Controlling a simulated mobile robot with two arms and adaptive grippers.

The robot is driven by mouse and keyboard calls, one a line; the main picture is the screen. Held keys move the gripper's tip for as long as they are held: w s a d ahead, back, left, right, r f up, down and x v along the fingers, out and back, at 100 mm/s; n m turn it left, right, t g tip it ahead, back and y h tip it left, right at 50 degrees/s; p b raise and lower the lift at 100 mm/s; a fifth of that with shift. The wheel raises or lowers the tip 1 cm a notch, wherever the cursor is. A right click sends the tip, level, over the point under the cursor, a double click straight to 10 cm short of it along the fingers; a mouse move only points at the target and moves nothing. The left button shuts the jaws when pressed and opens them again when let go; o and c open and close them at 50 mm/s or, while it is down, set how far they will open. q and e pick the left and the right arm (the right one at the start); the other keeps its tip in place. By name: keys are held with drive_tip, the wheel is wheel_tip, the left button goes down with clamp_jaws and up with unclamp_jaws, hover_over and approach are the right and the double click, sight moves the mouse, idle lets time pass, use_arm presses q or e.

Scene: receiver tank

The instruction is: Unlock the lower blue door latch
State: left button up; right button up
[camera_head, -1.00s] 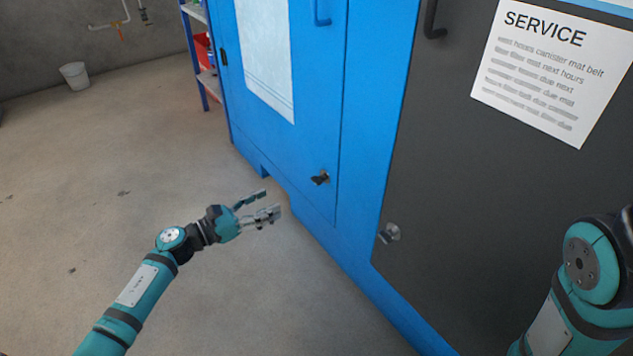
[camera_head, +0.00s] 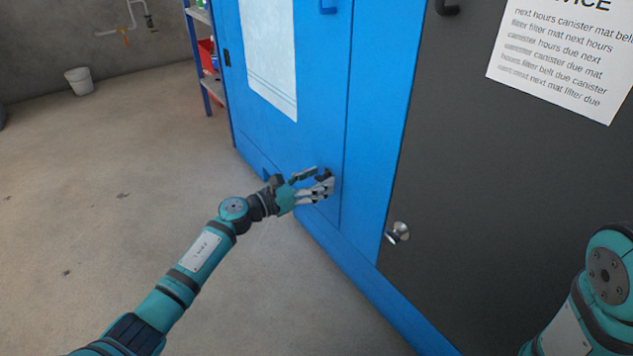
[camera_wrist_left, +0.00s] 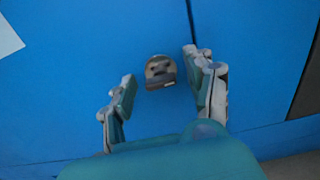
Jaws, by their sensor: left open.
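The lower latch (camera_wrist_left: 160,71) is a small round metal fitting with a dark tab, on the blue door (camera_head: 270,140) near its lower right edge. In the left wrist view it sits between and just beyond the fingertips of my open left gripper (camera_wrist_left: 160,68), with a gap on each side. In the head view my left gripper (camera_head: 327,179) is in front of the latch and mostly hides it; only a dark bit shows by the fingertips. I cannot tell whether any finger touches it. My right gripper is out of view.
A dark grey panel (camera_head: 470,170) with a second metal latch (camera_head: 398,232) and a paper notice (camera_head: 560,50) is to the right. A shelf (camera_head: 205,60) stands behind the blue cabinet. A white bucket (camera_head: 79,80) is far left.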

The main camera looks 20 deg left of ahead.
use_arm(q)
clamp_jaws()
